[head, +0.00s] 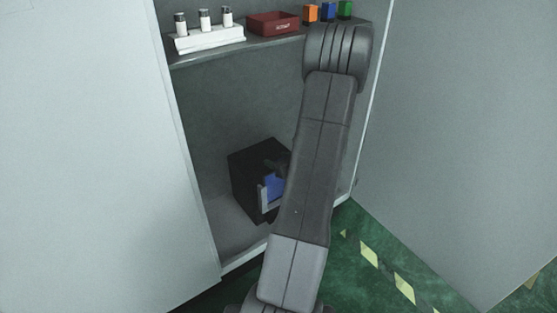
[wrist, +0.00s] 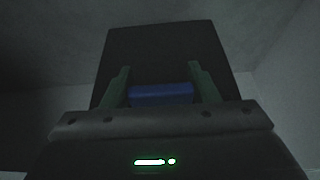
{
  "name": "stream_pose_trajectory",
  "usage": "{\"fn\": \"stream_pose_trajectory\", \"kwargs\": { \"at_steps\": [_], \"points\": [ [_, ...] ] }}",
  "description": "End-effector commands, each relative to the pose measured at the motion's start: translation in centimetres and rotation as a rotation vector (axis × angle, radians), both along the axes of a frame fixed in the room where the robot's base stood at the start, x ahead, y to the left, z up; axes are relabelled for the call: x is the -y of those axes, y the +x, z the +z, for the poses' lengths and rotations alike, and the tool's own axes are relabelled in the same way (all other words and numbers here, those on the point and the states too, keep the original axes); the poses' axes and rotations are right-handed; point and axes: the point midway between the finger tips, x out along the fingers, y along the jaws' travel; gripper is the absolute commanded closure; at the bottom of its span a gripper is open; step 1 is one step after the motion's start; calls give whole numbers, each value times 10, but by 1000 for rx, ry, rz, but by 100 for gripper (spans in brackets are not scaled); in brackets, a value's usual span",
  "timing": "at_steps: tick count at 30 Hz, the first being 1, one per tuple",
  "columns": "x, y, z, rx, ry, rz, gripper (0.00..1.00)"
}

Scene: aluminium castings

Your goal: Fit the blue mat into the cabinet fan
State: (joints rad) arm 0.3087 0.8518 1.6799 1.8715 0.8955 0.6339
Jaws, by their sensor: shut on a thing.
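The cabinet fan looks like a black box (head: 247,181) standing on the cabinet floor. It also shows in the wrist view as a dark block (wrist: 165,50) straight ahead of my gripper. The blue mat (head: 275,185) is at the front face of the fan, partly hidden by my arm in the head view. In the wrist view the blue mat (wrist: 162,94) lies between the two fingers of my gripper (wrist: 160,88), which is shut on it. Whether the mat touches the fan or sits inside it, I cannot tell.
The shelf (head: 262,45) above holds a white rack (head: 208,38) with three vials, a dark red bin (head: 273,23) and small orange, blue and green items. My arm passes in front of the shelf's right part. The cabinet floor (head: 230,222) left of the fan is bare.

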Motion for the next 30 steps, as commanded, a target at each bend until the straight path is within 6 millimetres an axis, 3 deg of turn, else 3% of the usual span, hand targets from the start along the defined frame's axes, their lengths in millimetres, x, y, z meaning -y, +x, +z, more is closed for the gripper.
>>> {"fn": "stream_pose_trajectory", "kwargs": {
  "at_steps": [17,18,21,30],
  "points": [
    [0,0,-15,0,0,0,83],
    [0,0,-14,1,1,0,38],
    [0,0,-14,0,0,0,21],
    [1,-1,-13,0,0,0,21]
  ]
}}
